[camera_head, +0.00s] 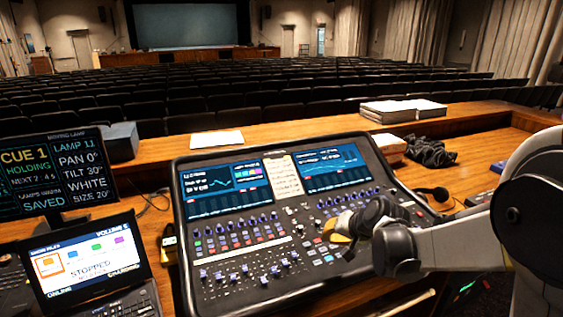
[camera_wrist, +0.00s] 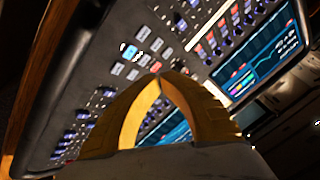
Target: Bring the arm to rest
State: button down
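My gripper (camera_head: 338,226) is over the right part of the mixing desk (camera_head: 299,272) in the head view, with my arm reaching in from the right. In the wrist view, the two yellow fingers of my gripper (camera_wrist: 166,76) come together at the tips, with nothing seen between them. The mixing desk also fills much of the wrist view (camera_wrist: 75,35), with its buttons, knobs and lit screens behind the fingers. The fingertips are close to a group of buttons; I cannot tell whether they touch any.
A monitor (camera_head: 50,172) and a laptop (camera_head: 88,262) stand at the left. Paper stacks (camera_head: 388,110), a dark cloth (camera_head: 430,152) and a headset (camera_head: 438,194) lie right of the desk. A wooden ledge (camera_head: 270,136) runs behind, before rows of seats.

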jog(key=s+r+n+h, duration=0.1)
jog(key=s+r, duration=0.3)
jog(key=s, duration=0.3)
jog(key=s+r+n, duration=0.1)
jog(key=s+r, duration=0.3)
jog(key=s, duration=0.2)
jog(key=s+n+h, duration=0.1)
jog(key=s+h, duration=0.1)
jog(key=s, duration=1.4)
jog(key=shift+d+f+n+g, duration=0.3)
jog(key=shift+d+f+n, duration=0.05)
jog(key=shift+d+n, duration=0.05)
